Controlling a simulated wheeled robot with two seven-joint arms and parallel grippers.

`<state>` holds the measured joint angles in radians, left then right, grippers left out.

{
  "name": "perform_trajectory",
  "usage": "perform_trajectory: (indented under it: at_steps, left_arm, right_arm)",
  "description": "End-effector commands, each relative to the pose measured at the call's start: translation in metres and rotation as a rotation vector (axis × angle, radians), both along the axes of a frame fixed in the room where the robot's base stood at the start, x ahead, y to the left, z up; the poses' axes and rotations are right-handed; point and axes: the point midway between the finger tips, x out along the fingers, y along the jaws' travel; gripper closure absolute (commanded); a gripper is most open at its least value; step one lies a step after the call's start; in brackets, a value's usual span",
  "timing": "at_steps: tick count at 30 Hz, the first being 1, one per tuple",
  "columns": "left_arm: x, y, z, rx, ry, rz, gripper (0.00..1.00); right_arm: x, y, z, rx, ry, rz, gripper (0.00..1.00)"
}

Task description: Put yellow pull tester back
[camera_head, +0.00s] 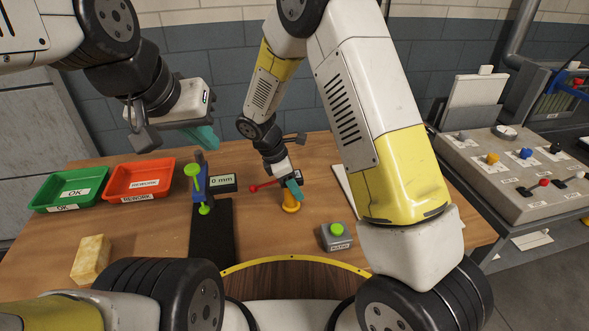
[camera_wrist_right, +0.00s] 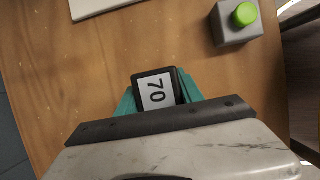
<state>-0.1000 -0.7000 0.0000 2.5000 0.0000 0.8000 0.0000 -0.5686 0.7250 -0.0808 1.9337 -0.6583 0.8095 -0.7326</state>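A blue stand with green knobs (camera_head: 193,178) on a black mat (camera_head: 212,235) stands left of the tester, by a "0 mm" display (camera_head: 222,183). A grey box with green button (camera_head: 336,236) is to the right. Green (camera_head: 70,187) and red (camera_head: 138,181) trays and a yellow block (camera_head: 91,258) are left.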

Motion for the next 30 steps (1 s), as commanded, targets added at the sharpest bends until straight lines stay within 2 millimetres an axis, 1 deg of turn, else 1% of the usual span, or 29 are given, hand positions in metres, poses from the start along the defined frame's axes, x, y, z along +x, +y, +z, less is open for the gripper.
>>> perform_trajectory:
  at_steps: [1,3,12,15,17,20,24,30]
  left_arm:
    - [0.0,0.0,0.0,0.0,0.0,0.0,1.0]
    - [0.0,0.0,0.0,0.0,0.0,0.0,1.0]
    - [0.0,0.0,0.0,0.0,0.0,0.0,1.0]
    - [0.0,0.0,0.0,0.0,0.0,0.0,1.0]
    - [0.0,0.0,0.0,0.0,0.0,0.0,1.0]
    - [0.0,0.0,0.0,0.0,0.0,0.0,1.0]
    - [0.0,0.0,0.0,0.0,0.0,0.0,1.0]
    - [0.0,0.0,0.0,0.0,0.0,0.0,1.0]
  right_arm:
    - [0.0,0.0,0.0,0.0,0.0,0.0,0.47]
    - [0.0,0.0,0.0,0.0,0.001,0.0,0.35]
    - [0.0,0.0,0.001,0.0,0.0,-0.001,0.35]
    - [0.0,0.001,0.006,0.001,-0.001,-0.001,0.35]
    - [0.0,0.004,0.013,0.002,-0.002,-0.001,0.35]
    - [-0.001,0.011,0.03,0.004,-0.005,0.0,0.35]
    - [-0.004,0.023,0.059,0.004,-0.005,0.0,0.35]
    - [-0.007,0.037,0.094,0.002,-0.002,0.0,0.35]
